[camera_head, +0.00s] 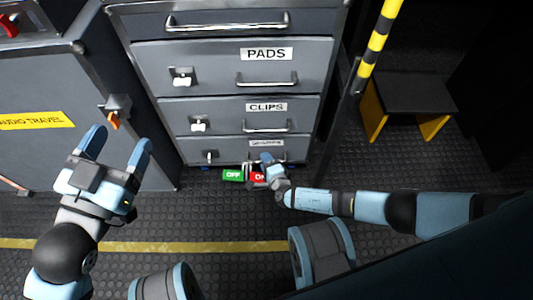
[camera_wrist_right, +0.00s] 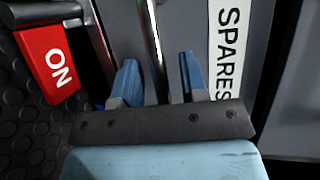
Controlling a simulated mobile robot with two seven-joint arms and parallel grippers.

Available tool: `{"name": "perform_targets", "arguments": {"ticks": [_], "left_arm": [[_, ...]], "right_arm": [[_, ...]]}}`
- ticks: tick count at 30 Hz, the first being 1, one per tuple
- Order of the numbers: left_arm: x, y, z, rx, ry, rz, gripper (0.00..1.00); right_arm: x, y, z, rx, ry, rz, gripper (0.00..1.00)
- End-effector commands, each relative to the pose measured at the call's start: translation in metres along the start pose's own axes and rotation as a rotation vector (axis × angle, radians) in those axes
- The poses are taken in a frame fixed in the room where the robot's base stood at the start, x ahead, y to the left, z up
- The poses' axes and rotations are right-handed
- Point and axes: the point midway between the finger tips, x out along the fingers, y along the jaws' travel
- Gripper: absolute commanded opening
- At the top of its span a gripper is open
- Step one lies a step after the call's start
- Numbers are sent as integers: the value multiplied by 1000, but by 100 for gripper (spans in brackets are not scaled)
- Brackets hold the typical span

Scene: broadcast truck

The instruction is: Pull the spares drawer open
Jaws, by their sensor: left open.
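The spares drawer (camera_head: 228,154) is the bottom drawer of the grey cabinet and looks closed. Its white SPARES label (camera_wrist_right: 228,45) is readable in the right wrist view. My right gripper (camera_head: 268,160) is low in front of this drawer and hides part of its handle in the head view. In the right wrist view the fingers of my right gripper (camera_wrist_right: 160,82) are apart, with the metal handle bar (camera_wrist_right: 151,40) between them, nearer the left finger. My left gripper (camera_head: 118,150) is open and empty, left of the cabinet front.
The PADS drawer (camera_head: 210,55) and CLIPS drawer (camera_head: 225,112) above are closed. A green OFF block (camera_head: 233,175) and a red ON block (camera_head: 257,178) are at the cabinet's foot, close to my right gripper. A striped post (camera_head: 377,42) and black step (camera_head: 410,95) stand right.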

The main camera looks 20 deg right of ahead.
Motion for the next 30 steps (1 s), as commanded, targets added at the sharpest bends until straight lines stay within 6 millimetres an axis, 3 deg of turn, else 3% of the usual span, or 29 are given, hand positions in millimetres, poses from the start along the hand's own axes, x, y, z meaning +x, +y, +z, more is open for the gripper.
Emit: {"name": "perform_targets", "arguments": {"ticks": [12, 17, 18, 30], "left_arm": [[-2, 0, 0, 10, -2, 3, 70], [-1, 0, 0, 6, -1, 1, 70], [-1, 0, 0, 5, 0, 0, 70], [1, 0, -3, -14, -3, -3, 70]], "right_arm": [[-1, 1, 3, 0, 0, 0, 40], [-1, 1, 3, 0, 0, 0, 3], [-1, 1, 3, 0, 0, 0, 0], [-8, 2, -2, -2, 0, 1, 0]]}}
